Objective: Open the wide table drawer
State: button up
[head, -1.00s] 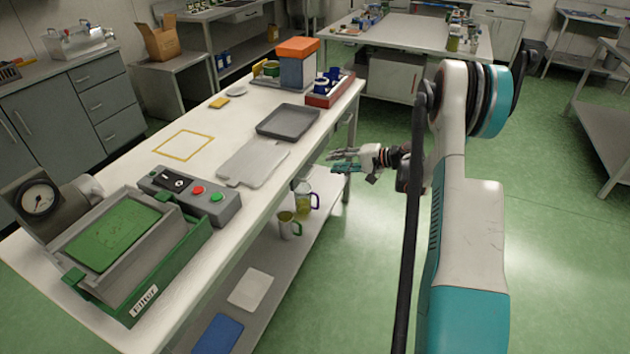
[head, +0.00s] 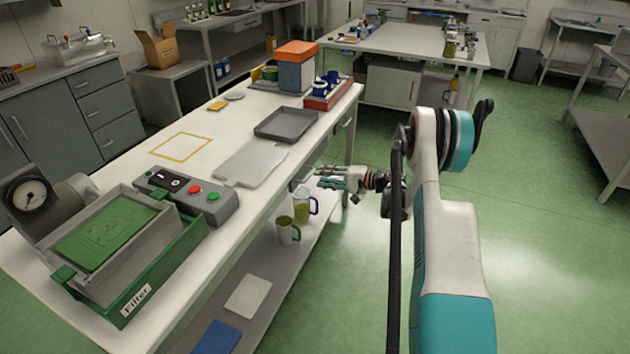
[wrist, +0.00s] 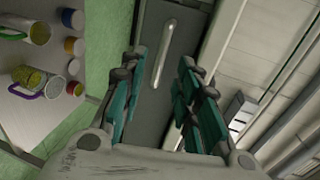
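The wide table drawer shows in the wrist view as a dark grey front (wrist: 147,105) with a long pale bar handle (wrist: 166,52). In the head view a small part of the drawer front (head: 343,126) shows under the far right end of the long white table (head: 200,130). It looks shut, though most of it is hidden by the tabletop. My gripper (head: 326,179) is beside the table's right side, below the top. In the wrist view my gripper (wrist: 162,62) is open, its teal fingers on both sides of the handle's line. Nothing is held, and contact cannot be told.
A lower shelf (head: 278,268) under the table bears mugs (head: 289,232), a white board (head: 248,295) and a blue one. The tabletop holds a grey tray (head: 286,124), a button box (head: 185,197) and a filter box (head: 125,245). Green floor to the right is free.

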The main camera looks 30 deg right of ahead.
jog(key=shift+b+x, duration=0.45)
jog(key=shift+x, duration=1.55)
jog(key=shift+c, duration=0.2)
grip_shut()
